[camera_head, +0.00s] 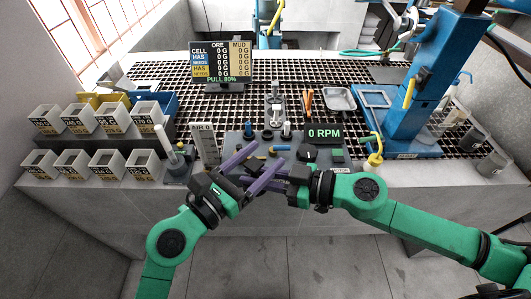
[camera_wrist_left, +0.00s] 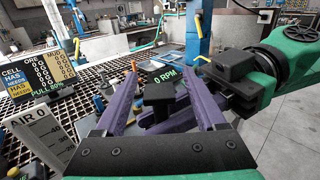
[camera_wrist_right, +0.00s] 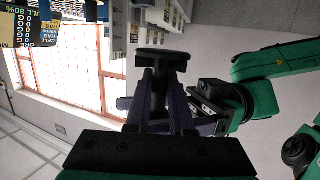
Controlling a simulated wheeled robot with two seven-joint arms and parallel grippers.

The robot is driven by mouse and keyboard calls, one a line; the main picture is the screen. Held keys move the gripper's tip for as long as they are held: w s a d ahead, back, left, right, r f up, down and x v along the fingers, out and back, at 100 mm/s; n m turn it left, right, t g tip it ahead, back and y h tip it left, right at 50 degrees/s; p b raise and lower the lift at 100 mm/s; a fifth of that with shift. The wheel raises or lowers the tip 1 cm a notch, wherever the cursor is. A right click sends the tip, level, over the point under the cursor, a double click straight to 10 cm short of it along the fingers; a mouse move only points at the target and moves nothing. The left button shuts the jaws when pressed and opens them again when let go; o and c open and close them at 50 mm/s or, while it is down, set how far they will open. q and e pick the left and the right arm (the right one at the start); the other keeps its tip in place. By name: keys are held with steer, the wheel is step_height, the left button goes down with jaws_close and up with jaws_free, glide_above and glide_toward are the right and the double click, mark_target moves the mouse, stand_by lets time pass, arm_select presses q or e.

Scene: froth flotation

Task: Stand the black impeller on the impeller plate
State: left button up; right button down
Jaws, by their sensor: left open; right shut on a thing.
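The black impeller, with a wide flat end and a narrower stem, is held in my right gripper (camera_head: 243,178). It shows between the fingers in the right wrist view (camera_wrist_right: 160,58). In the left wrist view its black end (camera_wrist_left: 157,96) sits between the spread purple fingers of my left gripper (camera_wrist_left: 163,75). My left gripper (camera_head: 268,155) is open around the impeller; I cannot tell whether it touches. In the head view the crossed fingers hide most of the impeller. Both grippers are in front of the grey control panel (camera_head: 262,137). I cannot make out the impeller plate.
The panel carries knobs, small parts and a 0 RPM display (camera_head: 324,133). White labelled bins (camera_head: 87,168) stand at left, beside a bottle (camera_head: 163,140) and the AIR gauge (camera_head: 204,143). A blue stand (camera_head: 415,85) and a metal tray (camera_head: 341,99) are at right. Black grating covers the bench behind.

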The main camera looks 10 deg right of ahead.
arm_select(q)
steer(key=shift+x, duration=0.9)
steer(key=shift+s, duration=0.1)
steer(key=shift+c, duration=0.9)
arm_select(e)
steer(key=shift+a, duration=0.1)
arm_select(q)
jaws_close()
arm_select(e)
steer(key=c, duration=0.7)
jaws_free()
